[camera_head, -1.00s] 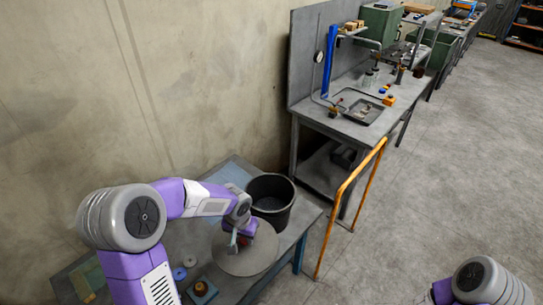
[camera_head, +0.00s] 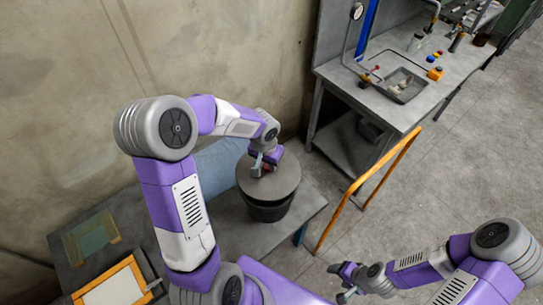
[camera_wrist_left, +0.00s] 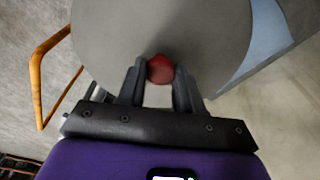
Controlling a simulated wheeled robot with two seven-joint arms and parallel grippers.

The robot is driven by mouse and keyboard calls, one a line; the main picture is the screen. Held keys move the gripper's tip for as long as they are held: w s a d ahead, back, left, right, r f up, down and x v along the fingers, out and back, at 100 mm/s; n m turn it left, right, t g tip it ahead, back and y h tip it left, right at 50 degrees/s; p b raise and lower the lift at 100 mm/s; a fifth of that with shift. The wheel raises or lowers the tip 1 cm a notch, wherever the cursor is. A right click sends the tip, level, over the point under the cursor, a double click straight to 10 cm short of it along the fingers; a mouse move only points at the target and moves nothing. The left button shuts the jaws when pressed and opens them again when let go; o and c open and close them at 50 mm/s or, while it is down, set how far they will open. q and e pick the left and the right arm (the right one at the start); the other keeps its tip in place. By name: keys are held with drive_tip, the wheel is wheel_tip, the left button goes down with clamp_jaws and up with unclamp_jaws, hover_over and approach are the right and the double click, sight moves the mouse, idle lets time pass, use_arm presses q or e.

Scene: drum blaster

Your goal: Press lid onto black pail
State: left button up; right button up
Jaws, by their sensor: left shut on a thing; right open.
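The round grey lid (camera_head: 282,186) with a red knob (camera_wrist_left: 160,67) lies level over the mouth of the black pail (camera_head: 268,211) on the grey table. It hides the pail's opening, and I cannot tell whether its edge is seated. My left gripper (camera_head: 264,166) is above the lid, shut on the red knob. In the left wrist view the gripper (camera_wrist_left: 159,88) has one finger on each side of the knob, and the lid (camera_wrist_left: 210,35) fills the upper middle. My right gripper (camera_head: 343,281) is open and empty at the lower middle, away from the pail.
The grey table (camera_head: 245,232) has bare room around the pail. A wooden-framed panel (camera_head: 112,289) and a greenish mat (camera_head: 91,238) lie at its left. An orange rail (camera_head: 372,183) stands to the right, before a workbench with a metal tray (camera_head: 403,85).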

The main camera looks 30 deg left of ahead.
sight(267, 172)
use_arm(q)
drive_tip(key=shift+s+f+b, duration=0.1)
drive_tip(key=shift+f+b, duration=0.3)
drive_tip(key=shift+f, duration=0.3)
wheel_tip(267, 172, down, 5)
drive_tip(key=b, duration=0.4)
drive_tip(key=shift+r, duration=0.15)
idle(1.1)
drive_tip(key=shift+b, duration=0.7)
idle(0.5)
drive_tip(key=o, duration=1.2)
